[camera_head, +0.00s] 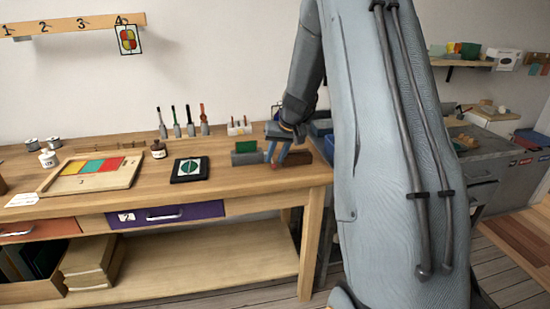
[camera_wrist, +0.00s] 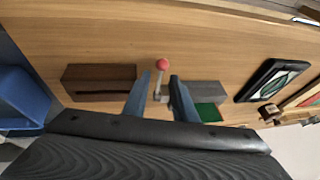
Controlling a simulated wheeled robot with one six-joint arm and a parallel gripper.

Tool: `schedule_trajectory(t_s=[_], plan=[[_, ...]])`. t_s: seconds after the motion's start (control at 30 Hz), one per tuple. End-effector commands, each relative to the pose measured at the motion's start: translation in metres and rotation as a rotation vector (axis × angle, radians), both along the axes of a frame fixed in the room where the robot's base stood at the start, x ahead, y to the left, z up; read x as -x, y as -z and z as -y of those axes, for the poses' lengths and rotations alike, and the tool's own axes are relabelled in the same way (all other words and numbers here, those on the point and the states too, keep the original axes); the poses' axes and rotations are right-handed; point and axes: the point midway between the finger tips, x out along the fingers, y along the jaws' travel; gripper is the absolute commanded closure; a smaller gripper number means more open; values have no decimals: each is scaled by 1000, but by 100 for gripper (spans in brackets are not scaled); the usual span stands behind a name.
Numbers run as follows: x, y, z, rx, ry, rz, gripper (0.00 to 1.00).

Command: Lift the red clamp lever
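The red clamp lever has a round red knob (camera_wrist: 162,64) on a pale metal stem in the wrist view. In the head view the red knob (camera_head: 274,166) is a small spot at the table's front right. My gripper (camera_wrist: 160,78) is open, with one finger on each side of the stem and a gap showing on both sides. The knob sits just past the fingertips. In the head view my gripper (camera_head: 277,152) is low over the lever and hides most of it.
A brown block (camera_wrist: 98,82) and a grey block (camera_wrist: 203,94) flank the lever, with a green piece (camera_wrist: 209,112) by the grey one. A black-framed panel (camera_head: 190,169) lies left on the wooden table. A blue bin (camera_wrist: 20,97) stands beyond the brown block.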

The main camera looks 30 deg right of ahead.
Motion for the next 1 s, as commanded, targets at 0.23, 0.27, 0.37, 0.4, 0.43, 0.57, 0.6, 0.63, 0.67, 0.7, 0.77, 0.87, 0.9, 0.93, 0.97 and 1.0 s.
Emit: schedule_trajectory(t_s=[0.23, 0.27, 0.37, 0.4, 0.43, 0.57, 0.6, 0.63, 0.67, 0.7, 0.77, 0.87, 0.9, 0.93, 0.97, 1.0], plan=[[-5, 12, -1, -1, 1, -1, 75], [-5, 13, -1, 0, 0, -1, 75], [-5, 13, -1, 0, 0, -1, 75], [-5, 12, -1, 0, 0, -1, 75], [-5, 12, -1, 0, 0, -1, 75], [-5, 12, -1, 0, 0, -1, 94], [-5, 12, -1, 0, 0, -1, 100], [-5, 12, -1, 0, 0, -1, 100], [-5, 12, -1, -1, 1, -1, 100], [-5, 12, -1, -1, 1, -1, 100], [-5, 12, -1, -1, 1, -1, 100], [-4, 13, -1, -1, 1, -2, 100], [-4, 13, -1, -1, 1, -2, 100], [-4, 13, -1, -1, 1, -2, 100], [-4, 13, -1, -1, 1, -2, 100], [-4, 13, -1, -1, 1, -2, 100]])
